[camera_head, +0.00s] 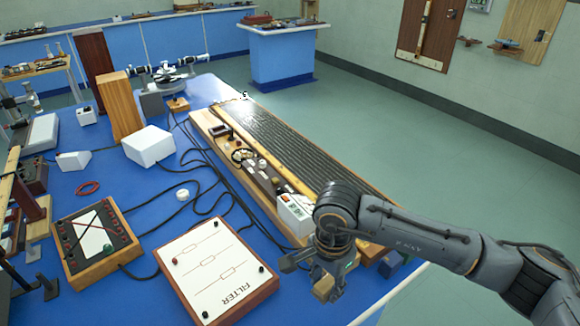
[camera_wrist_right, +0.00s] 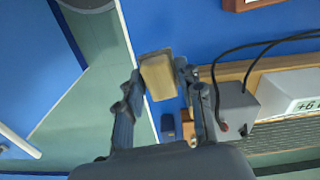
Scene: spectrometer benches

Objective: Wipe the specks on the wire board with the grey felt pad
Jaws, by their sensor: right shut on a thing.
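The wire board (camera_head: 290,145) is a long wooden-edged board with dark parallel wires, running from the far middle of the blue bench to its front right edge. Small dark marks show at its far end; I cannot tell whether they are specks. My right gripper (camera_head: 325,284) is at the near end of the board, off its front left corner. It is shut on a small tan block with a greyish edge (camera_wrist_right: 158,78), seen between the fingers in the wrist view; this looks like the felt pad, its felt face mostly hidden. My left gripper is not in view.
A white box with a display (camera_head: 295,213) stands at the board's near left. A FILTER panel (camera_head: 215,268) and a meter box (camera_head: 95,240) lie left of my right gripper. Black cables cross the bench middle. A small blue block (camera_head: 391,264) sits by the near right corner.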

